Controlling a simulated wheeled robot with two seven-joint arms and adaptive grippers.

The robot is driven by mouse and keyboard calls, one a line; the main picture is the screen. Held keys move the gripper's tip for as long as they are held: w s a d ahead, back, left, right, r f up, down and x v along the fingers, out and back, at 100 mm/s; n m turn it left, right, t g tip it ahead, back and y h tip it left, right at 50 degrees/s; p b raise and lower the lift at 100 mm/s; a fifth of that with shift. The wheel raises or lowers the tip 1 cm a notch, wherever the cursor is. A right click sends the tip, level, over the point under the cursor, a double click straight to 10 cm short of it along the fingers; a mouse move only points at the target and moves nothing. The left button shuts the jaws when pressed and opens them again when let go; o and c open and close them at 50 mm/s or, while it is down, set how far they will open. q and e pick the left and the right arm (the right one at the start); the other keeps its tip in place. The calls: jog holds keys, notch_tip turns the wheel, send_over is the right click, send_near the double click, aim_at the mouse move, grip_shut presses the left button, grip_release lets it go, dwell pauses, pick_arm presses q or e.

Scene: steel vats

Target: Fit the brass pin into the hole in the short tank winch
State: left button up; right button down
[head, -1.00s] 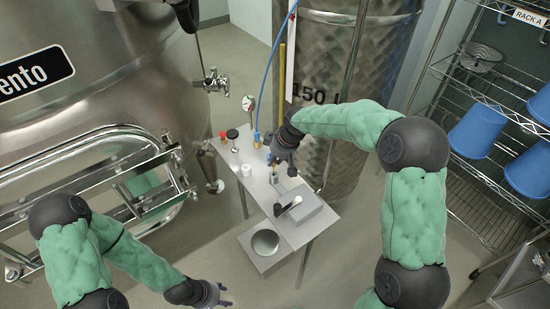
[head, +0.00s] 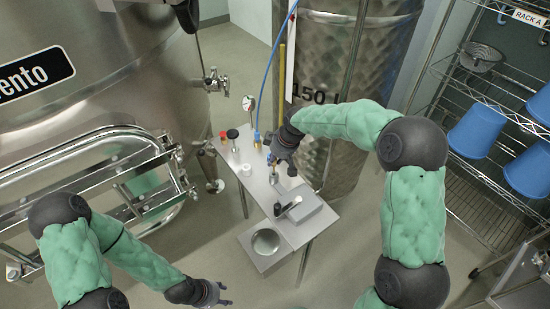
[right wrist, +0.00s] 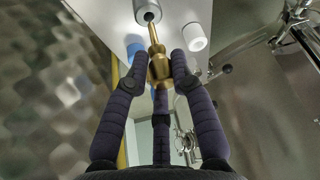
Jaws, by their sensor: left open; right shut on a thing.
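My right gripper (head: 281,160) is above the small steel table. In the right wrist view its fingers (right wrist: 165,72) are shut on the brass pin (right wrist: 157,52). The pin's thin end points at a dark hole in a grey cylinder (right wrist: 145,7), which looks like the short tank winch. The tip overlaps the hole's edge in that view; I cannot tell whether it has entered. In the head view the pin is too small to make out clearly. My left gripper (head: 214,295) is open and empty, low at the front, away from the table.
The steel table (head: 254,184) carries a red cap (head: 223,135), a black knob (head: 232,133), white cylinders (head: 246,170) and a grey box (head: 306,206). A large tank (head: 90,95) stands left, the 150 L vat (head: 335,120) behind, and a wire rack (head: 480,185) right.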

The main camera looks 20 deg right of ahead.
jog(key=shift+f+b, duration=1.4)
jog(key=shift+f, duration=1.1)
jog(key=c, duration=1)
grip_release()
jog(key=v, duration=1.2)
